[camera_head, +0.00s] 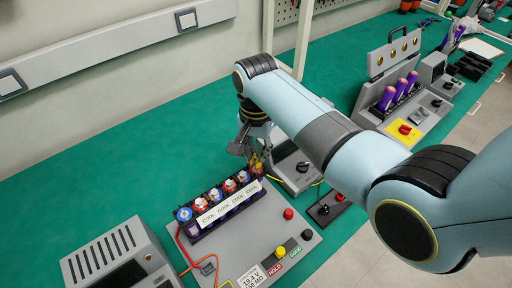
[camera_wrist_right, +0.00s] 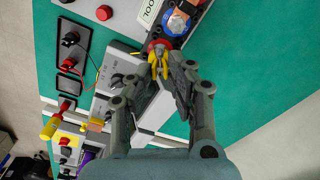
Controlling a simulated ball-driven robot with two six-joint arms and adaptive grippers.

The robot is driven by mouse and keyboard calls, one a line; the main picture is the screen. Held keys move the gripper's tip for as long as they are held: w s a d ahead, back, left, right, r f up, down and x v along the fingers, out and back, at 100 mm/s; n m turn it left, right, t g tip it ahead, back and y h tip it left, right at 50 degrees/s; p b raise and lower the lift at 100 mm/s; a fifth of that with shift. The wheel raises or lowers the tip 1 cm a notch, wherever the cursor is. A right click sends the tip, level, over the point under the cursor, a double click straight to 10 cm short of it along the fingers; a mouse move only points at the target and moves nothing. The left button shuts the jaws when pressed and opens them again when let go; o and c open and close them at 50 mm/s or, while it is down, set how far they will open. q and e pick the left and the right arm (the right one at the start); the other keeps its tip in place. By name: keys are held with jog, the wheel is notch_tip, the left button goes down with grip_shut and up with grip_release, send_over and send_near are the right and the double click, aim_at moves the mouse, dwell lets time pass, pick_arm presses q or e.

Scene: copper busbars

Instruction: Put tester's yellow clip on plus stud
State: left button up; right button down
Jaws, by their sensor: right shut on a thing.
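My right gripper (camera_head: 252,150) reaches down at the right end of a row of cells with red and blue caps (camera_head: 228,186). It is shut on the yellow clip (camera_wrist_right: 158,62), a small yellow piece between the fingertips in the right wrist view. The clip also shows below the fingers in the head view (camera_head: 257,164). Its tip is at the red-ringed end stud (camera_wrist_right: 157,46); I cannot tell whether it grips the stud. The grey tester box (camera_head: 298,172) with a black knob stands just right of the gripper, partly hidden by my arm. My left gripper is not in view.
A white strip marked COOL (camera_head: 229,206) lies along the cells. A slotted grey box (camera_head: 112,255) stands at front left. The green bench (camera_head: 90,180) is clear at left.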

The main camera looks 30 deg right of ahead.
aim_at(256, 155)
jog(key=shift+f, duration=0.5)
jog(key=shift+f, duration=0.1)
jog(key=c, duration=1.1)
grip_release()
jog(key=shift+c, duration=0.2)
jog(key=shift+r+p, duration=0.5)
jog(key=shift+r, duration=2.45)
